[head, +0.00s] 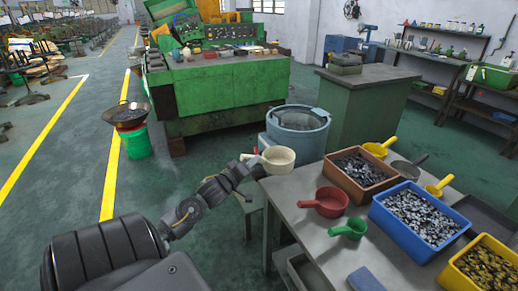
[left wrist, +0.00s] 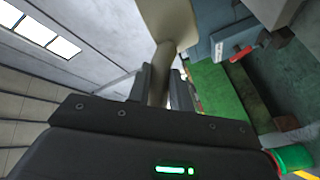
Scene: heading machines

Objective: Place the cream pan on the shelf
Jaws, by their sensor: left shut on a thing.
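In the left wrist view the gripper (left wrist: 162,88) is shut on the pan's handle, and the cream pan (left wrist: 172,20) extends upward beyond the fingers. A wall shelf (head: 445,31) with bottles and small items is at the far right, above a dark rack (head: 425,52). I cannot tell which of these is the task's shelf. My right gripper is not in view.
The metal table (head: 305,235) bears a red pan (head: 327,202), a green pan (head: 350,229), an orange bin (head: 360,182), a blue bin (head: 412,222) and a yellow bin (head: 485,265). A blue-grey drum (head: 298,128) and green cabinet (head: 372,110) stand behind.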

